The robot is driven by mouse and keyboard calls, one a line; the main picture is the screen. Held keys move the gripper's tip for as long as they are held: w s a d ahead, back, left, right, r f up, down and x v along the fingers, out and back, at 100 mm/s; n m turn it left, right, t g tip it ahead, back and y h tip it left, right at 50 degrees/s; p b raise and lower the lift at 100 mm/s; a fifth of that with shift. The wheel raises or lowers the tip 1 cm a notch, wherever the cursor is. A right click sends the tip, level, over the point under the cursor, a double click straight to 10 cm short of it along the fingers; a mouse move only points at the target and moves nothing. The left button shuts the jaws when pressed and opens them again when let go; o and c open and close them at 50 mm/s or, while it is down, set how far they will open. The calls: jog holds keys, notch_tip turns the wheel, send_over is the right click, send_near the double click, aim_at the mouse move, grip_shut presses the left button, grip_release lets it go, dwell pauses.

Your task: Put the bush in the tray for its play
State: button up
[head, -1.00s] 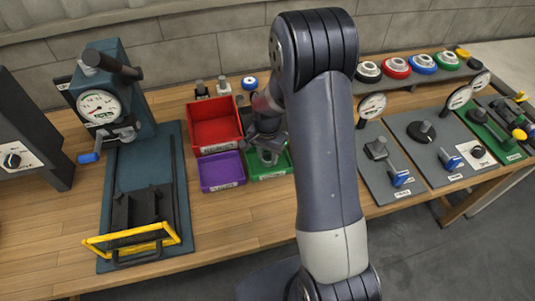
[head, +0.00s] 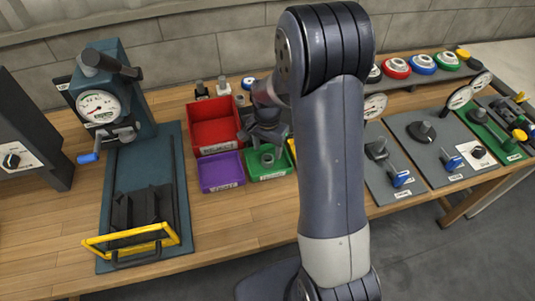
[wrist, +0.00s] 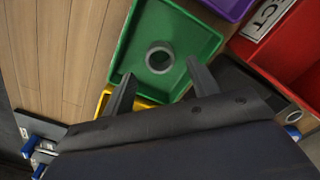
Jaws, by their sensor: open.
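The bush, a short grey ring with an open bore (wrist: 159,57), sits on the floor of the green tray (wrist: 195,30), its bore facing up. In the head view the bush (head: 267,159) shows in the green tray (head: 272,175), in front of my gripper (head: 265,138). In the wrist view my gripper (wrist: 160,82) is open, with its two dark fingers apart. Nothing is between them, and the bush lies beyond the fingertips, apart from them. The label on the green tray is too small to read.
A purple tray (head: 221,173) and a red tray (head: 214,132) stand beside the green one. A yellow tray (wrist: 140,101) is partly hidden by my gripper. A teal gauge press (head: 115,100) stands left; gauge panels (head: 425,145) lie right. The front bench strip (head: 235,225) is clear.

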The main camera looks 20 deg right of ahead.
aim_at(268, 156)
notch_tip(268, 156, up, 8)
jog(key=shift+r, duration=0.15)
dwell(0.4)
notch_tip(268, 156, down, 13)
jog(key=shift+r, duration=1.35)
